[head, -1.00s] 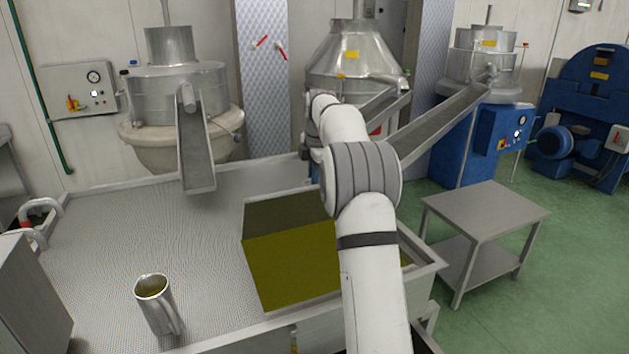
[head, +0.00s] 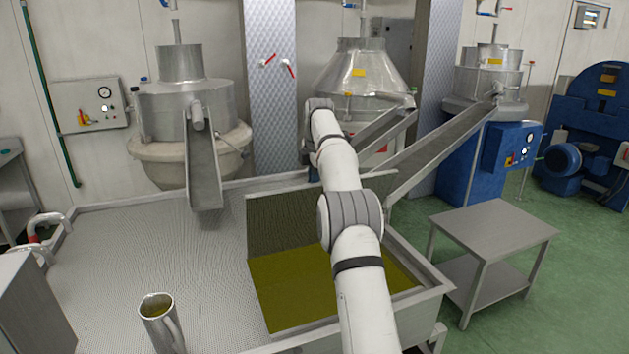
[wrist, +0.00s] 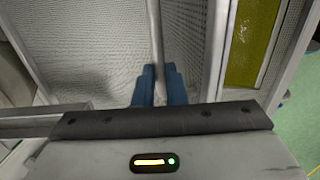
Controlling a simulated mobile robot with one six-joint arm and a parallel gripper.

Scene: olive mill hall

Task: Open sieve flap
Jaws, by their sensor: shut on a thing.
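The perforated metal sieve table (head: 130,270) fills the front left of the head view. An opening at its right shows yellow-green oil (head: 310,285), with a dark perforated area behind it. I cannot tell whether that dark area is the flap or its reflection. In the wrist view, my gripper (wrist: 158,72) has its blue fingers shut on a thin grey edge that appears to belong to the sieve flap (wrist: 157,35). Perforated sheet shows on both sides of it, and oil shows farther right. In the head view my gripper is hidden behind my arm.
A metal mug (head: 160,322) stands on the sieve near the front. A chute (head: 203,170) ends over the back of the sieve, and another long chute (head: 435,150) slopes down behind my arm. A low steel table (head: 495,240) stands at right on the green floor.

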